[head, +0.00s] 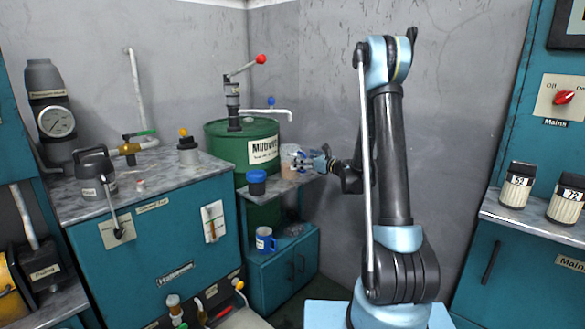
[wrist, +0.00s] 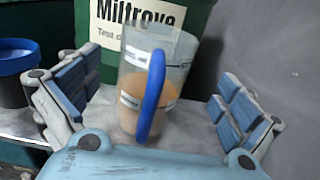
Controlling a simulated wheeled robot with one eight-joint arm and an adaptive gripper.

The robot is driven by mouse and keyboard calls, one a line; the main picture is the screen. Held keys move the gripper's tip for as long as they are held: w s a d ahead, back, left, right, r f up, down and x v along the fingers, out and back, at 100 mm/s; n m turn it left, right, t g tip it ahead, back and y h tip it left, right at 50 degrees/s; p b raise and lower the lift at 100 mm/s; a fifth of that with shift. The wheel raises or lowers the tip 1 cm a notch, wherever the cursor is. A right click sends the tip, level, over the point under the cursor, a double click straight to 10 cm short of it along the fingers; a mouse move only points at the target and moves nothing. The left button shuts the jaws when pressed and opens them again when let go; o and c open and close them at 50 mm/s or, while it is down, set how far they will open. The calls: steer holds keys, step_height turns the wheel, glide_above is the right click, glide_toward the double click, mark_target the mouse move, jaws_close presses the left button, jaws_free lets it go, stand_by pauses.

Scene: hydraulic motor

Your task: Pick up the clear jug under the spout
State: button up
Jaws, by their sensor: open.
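The clear jug (wrist: 134,87) stands upright on the grey shelf in the wrist view, with amber liquid in its lower part and a blue handle (wrist: 152,95) facing me. My gripper (wrist: 150,105) is open, with one blue-padded finger to the left of the jug and one to the right, both apart from it. In the head view the jug (head: 288,166) is partly hidden by my gripper (head: 303,160), beside the green drum. The white spout (head: 275,112) sticks out from the drum above the jug.
A blue-lidded container (head: 257,183) stands left of the jug on the shelf and also shows in the wrist view (wrist: 14,75). The green drum (head: 225,145) is close behind. A blue mug (head: 265,240) sits on the lower cabinet. The grey wall is at right.

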steer(key=shift+x, duration=2.9)
steer(key=shift+s+a+f, duration=0.1)
steer(key=shift+s+a, duration=0.05)
steer(key=shift+s, duration=0.1)
steer(key=c, duration=1.7)
